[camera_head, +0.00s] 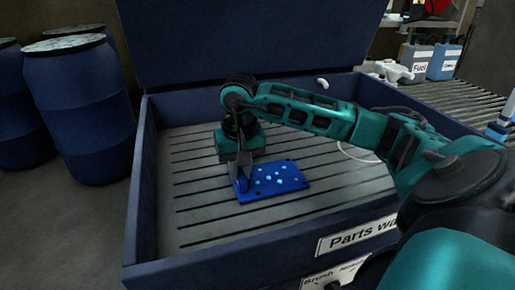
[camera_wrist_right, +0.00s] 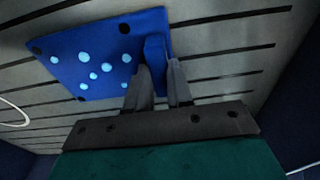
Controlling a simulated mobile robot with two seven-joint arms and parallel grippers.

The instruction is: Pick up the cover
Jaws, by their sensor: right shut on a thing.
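The cover (camera_head: 286,183) is a flat blue plate with dark corner holes and several light blue spots. In the head view it lies on or just above the slatted floor of the parts washer. In the right wrist view the cover (camera_wrist_right: 90,60) fills the upper left, with a raised blue tab at its edge. My right gripper (camera_head: 241,180) is at the cover's left edge. In the wrist view the right gripper (camera_wrist_right: 160,75) is shut with that tab between its fingers. My left gripper is not in view.
The parts washer (camera_head: 145,215) has raised dark blue walls around the cover and an open lid (camera_head: 240,40) behind. A thin white hose (camera_head: 355,157) curves at the right inside it. Blue barrels (camera_head: 85,115) stand at the left, a roller conveyor (camera_head: 450,97) at the right.

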